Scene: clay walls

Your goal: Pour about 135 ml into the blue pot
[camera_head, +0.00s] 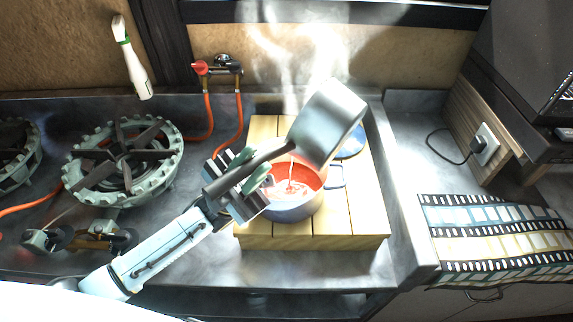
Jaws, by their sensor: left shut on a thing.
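My left gripper (238,184) is shut on the dark handle of a metal saucepan (328,122). The saucepan is raised and tilted over a pot with a blue outer wall (295,213) and a red inside. A thin stream shows between the saucepan and the pot, and a reddish liquid with pale swirls shows in the pot. The pot stands on a wooden board (345,225). Part of its rim is hidden behind my gripper and the saucepan. How much liquid is in the saucepan cannot be seen. My right gripper is not in view.
Steam rises behind the saucepan. A blue round thing (352,146) lies on the board behind it. A gas burner (123,152) stands at left, with orange hoses and a red-handled valve (201,67). A film-strip-patterned cloth (495,236) lies at right. The grey counter between is clear.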

